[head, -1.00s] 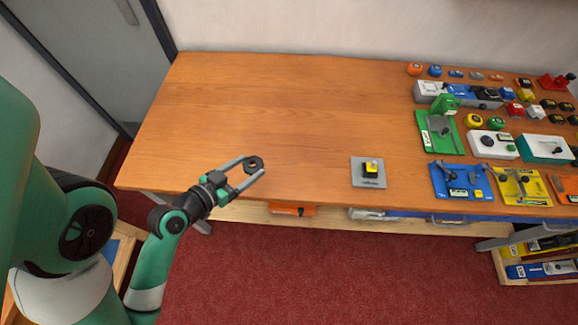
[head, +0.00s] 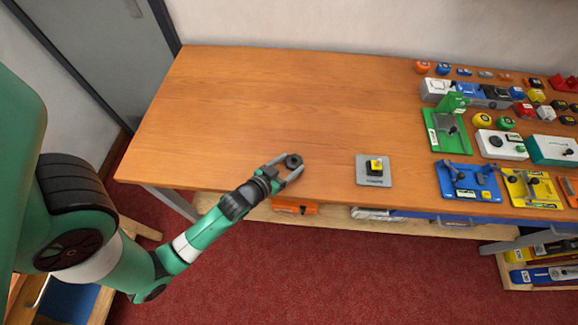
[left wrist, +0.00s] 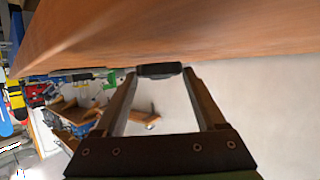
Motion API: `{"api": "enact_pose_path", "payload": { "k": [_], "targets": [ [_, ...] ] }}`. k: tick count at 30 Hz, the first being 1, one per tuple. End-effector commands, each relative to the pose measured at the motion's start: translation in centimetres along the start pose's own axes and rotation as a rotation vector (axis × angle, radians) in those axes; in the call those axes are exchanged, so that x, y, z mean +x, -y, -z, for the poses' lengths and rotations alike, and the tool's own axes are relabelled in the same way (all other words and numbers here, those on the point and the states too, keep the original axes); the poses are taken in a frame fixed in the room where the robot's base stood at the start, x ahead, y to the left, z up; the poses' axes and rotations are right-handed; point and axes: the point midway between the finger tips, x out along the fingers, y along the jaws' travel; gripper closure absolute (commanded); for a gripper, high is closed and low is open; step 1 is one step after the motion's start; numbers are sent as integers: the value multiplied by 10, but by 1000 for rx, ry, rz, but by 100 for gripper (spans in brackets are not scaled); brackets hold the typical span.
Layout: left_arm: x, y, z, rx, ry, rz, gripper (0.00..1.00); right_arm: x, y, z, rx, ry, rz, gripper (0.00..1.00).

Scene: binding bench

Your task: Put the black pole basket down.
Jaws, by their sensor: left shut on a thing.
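The black pole basket (head: 293,160) is a small dark ring-like piece at the tips of my left gripper (head: 284,168), over the front part of the wooden table. My left gripper is shut on it. In the left wrist view the black pole basket (left wrist: 158,70) sits between the two fingertips, close to the wooden surface. I cannot tell whether it touches the table. My right gripper is not in view.
A grey plate (head: 362,180) with a black and yellow piece stands to the right of the gripper. Green, blue and yellow fixtures and several small coloured items crowd the table's right side. The wooden table (head: 270,100) is clear at the left and middle.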

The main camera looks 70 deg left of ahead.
Motion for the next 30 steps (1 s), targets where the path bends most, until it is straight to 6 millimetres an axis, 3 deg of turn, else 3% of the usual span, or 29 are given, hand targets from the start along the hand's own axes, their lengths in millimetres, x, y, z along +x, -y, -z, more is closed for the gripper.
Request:
{"api": "enact_pose_path", "payload": {
  "k": [1,11,12,16,25,30],
  "targets": [
    [3,0,-7,1,1,1,81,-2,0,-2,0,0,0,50],
    [4,0,-10,0,-1,0,81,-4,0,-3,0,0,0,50],
    [4,0,-10,0,-1,0,24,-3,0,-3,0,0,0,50],
    [4,0,-9,0,0,0,1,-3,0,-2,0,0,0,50],
    [1,0,-6,1,0,0,0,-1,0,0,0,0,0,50],
    [-25,0,-8,2,2,-2,0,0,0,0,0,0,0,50]
  ]
}}
